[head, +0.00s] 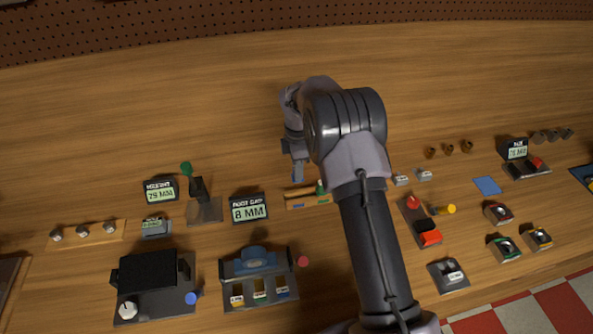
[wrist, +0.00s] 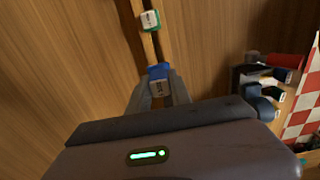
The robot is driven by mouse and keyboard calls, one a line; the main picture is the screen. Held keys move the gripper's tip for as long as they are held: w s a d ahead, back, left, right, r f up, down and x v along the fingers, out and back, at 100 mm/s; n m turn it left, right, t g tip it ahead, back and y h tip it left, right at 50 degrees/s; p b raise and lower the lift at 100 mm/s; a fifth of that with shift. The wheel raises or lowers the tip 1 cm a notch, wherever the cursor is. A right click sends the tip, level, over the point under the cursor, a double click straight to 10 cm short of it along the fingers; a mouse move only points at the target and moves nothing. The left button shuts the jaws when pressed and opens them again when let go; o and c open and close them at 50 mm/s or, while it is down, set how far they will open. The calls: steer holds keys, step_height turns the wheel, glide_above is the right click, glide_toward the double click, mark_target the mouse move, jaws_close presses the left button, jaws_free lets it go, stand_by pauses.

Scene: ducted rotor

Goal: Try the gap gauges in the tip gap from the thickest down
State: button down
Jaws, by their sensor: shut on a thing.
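My gripper (head: 297,172) is shut on a blue gauge, whose labelled top (wrist: 158,80) shows between the fingers in the wrist view. In the head view the blue gauge (head: 297,179) is at the fingertips, at or just above the left end of a narrow wooden rack (head: 308,200). I cannot tell whether its foot is clear of the rack. A green gauge with a white label (wrist: 150,20) stands farther along the rack; it also shows in the head view (head: 320,186). I cannot clearly make out the rotor's tip gap; my arm covers part of the bench.
A display reading 8 MM (head: 249,209) stands left of the rack. Below it is a grey fixture (head: 258,272) with coloured, labelled slots. A black box (head: 150,273) with a white knob is at lower left. The bench behind my gripper is bare wood.

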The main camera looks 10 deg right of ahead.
steer(key=shift+f+b, duration=1.5)
steer(key=shift+f, duration=1.7)
steer(key=shift+f+b, duration=0.55)
steer(key=shift+f, duration=0.85)
steer(key=c, duration=1.1)
jaws_free()
step_height(320, 180, up, 18)
steer(key=p, duration=0.3)
steer(key=shift+f, duration=0.2)
